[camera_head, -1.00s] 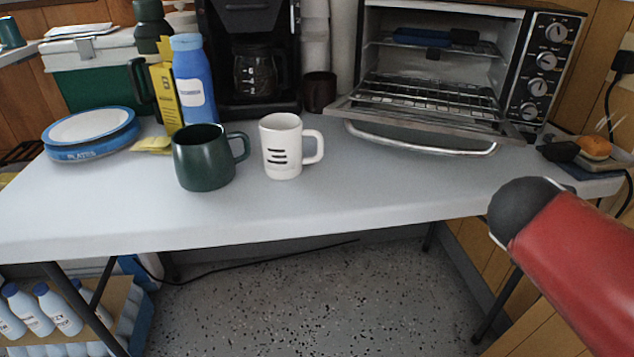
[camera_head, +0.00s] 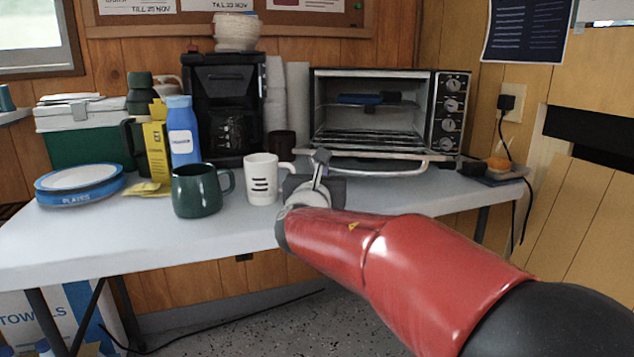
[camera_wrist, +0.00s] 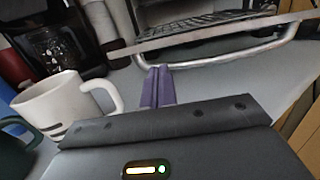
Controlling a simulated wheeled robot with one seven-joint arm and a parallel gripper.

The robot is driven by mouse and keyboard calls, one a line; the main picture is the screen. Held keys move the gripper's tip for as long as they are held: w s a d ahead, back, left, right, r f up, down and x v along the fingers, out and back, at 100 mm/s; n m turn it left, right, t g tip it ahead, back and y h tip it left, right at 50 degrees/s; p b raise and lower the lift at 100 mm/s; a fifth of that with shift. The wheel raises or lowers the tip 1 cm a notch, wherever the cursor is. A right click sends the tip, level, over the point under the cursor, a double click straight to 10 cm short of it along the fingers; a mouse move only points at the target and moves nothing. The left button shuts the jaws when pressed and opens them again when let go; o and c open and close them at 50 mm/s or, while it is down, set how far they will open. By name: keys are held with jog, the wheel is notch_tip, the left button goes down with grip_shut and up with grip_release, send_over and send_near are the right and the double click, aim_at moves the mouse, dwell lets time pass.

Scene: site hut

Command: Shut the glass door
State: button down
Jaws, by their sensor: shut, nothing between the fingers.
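The toaster oven (camera_head: 437,80) stands at the back right of the table with its glass door (camera_head: 350,155) folded down open, about level. A curved metal handle (camera_head: 390,171) runs along the door's front edge; the door and its handle (camera_wrist: 215,60) also cross the top of the wrist view. My gripper (camera_head: 320,160) is in front of the door's left part, close to the handle's left end. In the wrist view its purple fingers (camera_wrist: 157,85) are together and empty, pointing toward the door edge. Whether they touch the door is unclear.
A white mug (camera_head: 262,182) stands just left of my gripper, with a green mug (camera_head: 196,195) beyond it. A coffee maker (camera_head: 225,100), bottles and plates fill the back left. A burger (camera_head: 499,163) lies right of the oven. The front table strip is clear.

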jog(key=shift+x, duration=2.15)
jog(key=shift+r, duration=0.1)
